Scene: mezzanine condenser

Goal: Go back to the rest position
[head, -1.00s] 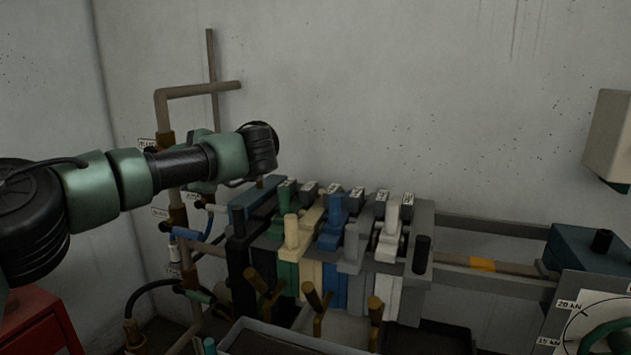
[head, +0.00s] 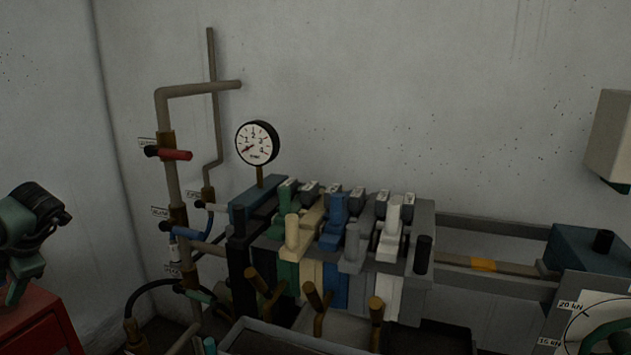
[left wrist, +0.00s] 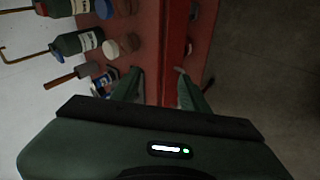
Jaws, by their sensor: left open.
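My left gripper (head: 18,285) is at the left edge of the head view, just above the red cabinet (head: 38,322). In the left wrist view its two fingers (left wrist: 158,80) are apart with nothing between them. They point toward the red surface and its raised edge. My right gripper is in neither view. The plate-stack unit (head: 330,250) stands clear of my arm, against the wall in the middle of the head view.
A pressure gauge (head: 257,143) and a pipe with a red valve handle (head: 176,155) stand left of the stack. In the left wrist view, several bottles (left wrist: 76,43) and a brown-handled tool (left wrist: 72,75) lie near the fingers. Dark floor (left wrist: 265,70) shows at right.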

